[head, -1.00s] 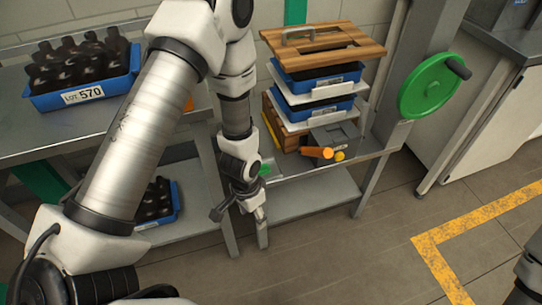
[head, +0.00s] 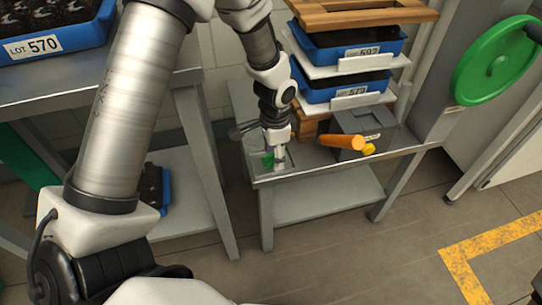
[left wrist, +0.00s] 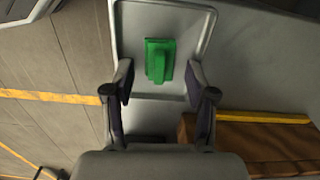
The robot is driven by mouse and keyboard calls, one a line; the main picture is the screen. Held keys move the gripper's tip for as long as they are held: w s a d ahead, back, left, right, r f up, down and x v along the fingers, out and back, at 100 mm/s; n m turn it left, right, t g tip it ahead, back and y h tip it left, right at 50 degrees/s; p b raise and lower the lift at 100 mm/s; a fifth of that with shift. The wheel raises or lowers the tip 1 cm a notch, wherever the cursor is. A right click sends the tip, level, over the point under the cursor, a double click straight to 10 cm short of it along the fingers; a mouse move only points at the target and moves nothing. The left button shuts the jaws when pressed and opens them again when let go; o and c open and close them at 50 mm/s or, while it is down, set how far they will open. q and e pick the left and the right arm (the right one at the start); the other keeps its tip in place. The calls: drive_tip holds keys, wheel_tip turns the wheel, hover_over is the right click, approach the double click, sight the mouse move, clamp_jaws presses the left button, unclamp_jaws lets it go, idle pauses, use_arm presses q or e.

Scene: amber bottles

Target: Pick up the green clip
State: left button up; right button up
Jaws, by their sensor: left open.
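The green clip (left wrist: 159,60) lies in a shallow grey tray (left wrist: 205,32) in the left wrist view. In the head view the clip (head: 268,160) shows as a small green patch on the front left of the small metal table, partly hidden by my gripper. My left gripper (left wrist: 158,85) is open, with its two fingers apart and the clip ahead of and between them. It also shows in the head view (head: 278,160), pointing down over the tray. Nothing is held. My right gripper is not seen.
An orange-handled tool (head: 343,142) lies on a grey box (head: 368,122) right of my gripper. Stacked blue crates (head: 345,87) with a wooden lid (head: 365,12) stand behind. A green handwheel (head: 495,62) is at right. A blue bottle crate (head: 60,38) is at left.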

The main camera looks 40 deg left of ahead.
use_arm(q)
drive_tip(key=c, duration=0.9)
drive_tip(key=shift+r, duration=0.1)
